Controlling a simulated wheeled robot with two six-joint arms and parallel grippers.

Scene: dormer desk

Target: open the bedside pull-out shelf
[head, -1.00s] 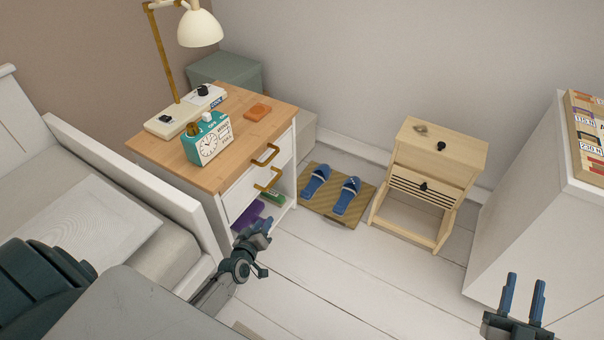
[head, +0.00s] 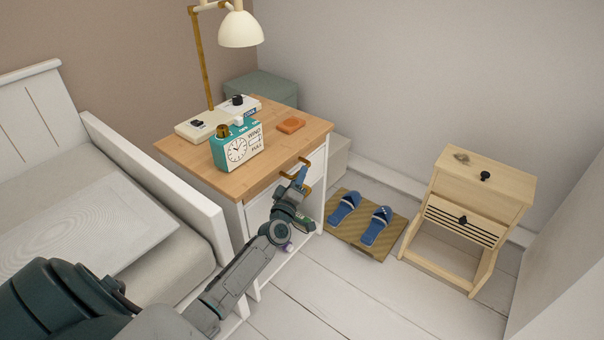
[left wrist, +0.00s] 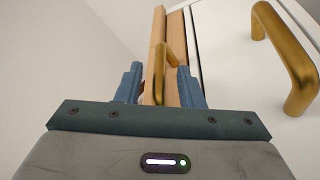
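The bedside stand (head: 310,122) has a wooden top, a white front and two brass handles. In the left wrist view the upper handle (left wrist: 165,60) sits on a thin wooden strip, which looks like the pull-out shelf (left wrist: 158,35). The lower handle (left wrist: 290,65) is on a white drawer front, right of the fingers. My left gripper (head: 301,178) is at the stand's front, and in the left wrist view (left wrist: 160,85) its fingers are apart with the upper handle between them. A gap shows beside the handle; contact is unclear. The shelf looks shut. My right gripper is out of view.
A teal clock (head: 237,147), an orange object (head: 291,125) and a lamp (head: 240,30) are on the stand. Blue slippers (head: 376,226) lie on a mat (head: 350,239) to the right, beside a small wooden cabinet (head: 484,190). The bed (head: 110,235) is left.

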